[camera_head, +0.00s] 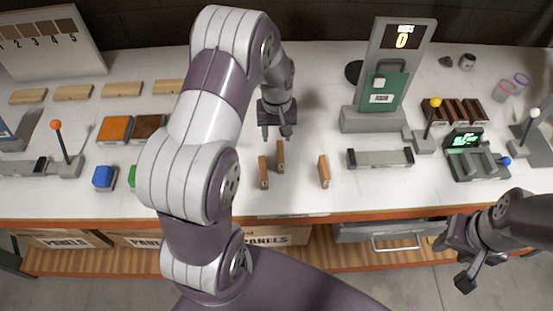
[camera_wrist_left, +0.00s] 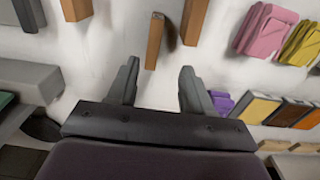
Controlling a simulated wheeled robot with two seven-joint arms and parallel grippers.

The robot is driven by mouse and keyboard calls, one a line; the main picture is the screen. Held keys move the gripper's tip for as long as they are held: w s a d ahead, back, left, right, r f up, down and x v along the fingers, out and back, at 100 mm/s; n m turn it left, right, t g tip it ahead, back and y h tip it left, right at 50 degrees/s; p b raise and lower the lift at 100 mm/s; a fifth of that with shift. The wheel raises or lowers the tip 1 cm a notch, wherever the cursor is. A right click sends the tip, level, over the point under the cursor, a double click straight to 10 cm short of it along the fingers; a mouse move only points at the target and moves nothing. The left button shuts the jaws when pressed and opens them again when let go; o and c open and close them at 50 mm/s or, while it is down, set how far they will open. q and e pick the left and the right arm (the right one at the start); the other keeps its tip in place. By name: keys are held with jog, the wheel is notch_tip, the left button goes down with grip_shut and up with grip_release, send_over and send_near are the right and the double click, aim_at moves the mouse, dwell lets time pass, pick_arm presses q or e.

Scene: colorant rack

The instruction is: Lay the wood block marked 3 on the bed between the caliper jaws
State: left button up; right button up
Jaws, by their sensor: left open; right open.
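Three upright narrow wood blocks stand on the white bench below my left gripper in the head view: a left one (camera_head: 263,172), a middle one (camera_head: 280,157) and a right one (camera_head: 323,170). I cannot read a 3 on any of them. My left gripper (camera_head: 277,133) is open and empty, just behind the middle block. In the left wrist view the middle block (camera_wrist_left: 154,42) lies ahead of the gap between the open fingers (camera_wrist_left: 157,75). What looks like the caliper (camera_head: 478,165), grey with a green display, stands at the right. My right gripper (camera_head: 462,268) is open and empty, off the front edge.
A grey tray with dark ends (camera_head: 380,158) lies between the blocks and the caliper. Orange-knobbed (camera_head: 435,103) and white-knobbed levers (camera_head: 534,113) rise nearby. My left arm hides part of the bench.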

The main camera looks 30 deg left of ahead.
aim_at(280, 148)
pick_arm(q)
jog(key=f, duration=0.2)
jog(key=w+f+p, duration=0.1)
jog(key=f, duration=0.2)
jog(key=shift+f, duration=0.6)
jog(key=f+p, duration=0.1)
jog(key=f, duration=0.1)
jog(key=f+p, duration=0.1)
jog(key=f, duration=0.1)
jog(key=shift+w+d, duration=0.1)
jog(key=shift+d, duration=0.1)
jog(key=shift+w+f, duration=0.2)
jog(key=shift+f, duration=0.35)
jog(key=shift+s+r, duration=0.1)
grip_shut()
pick_arm(e)
jog(key=r, duration=0.3)
jog(key=shift+w+r, duration=0.2)
jog(key=shift+w, duration=0.15)
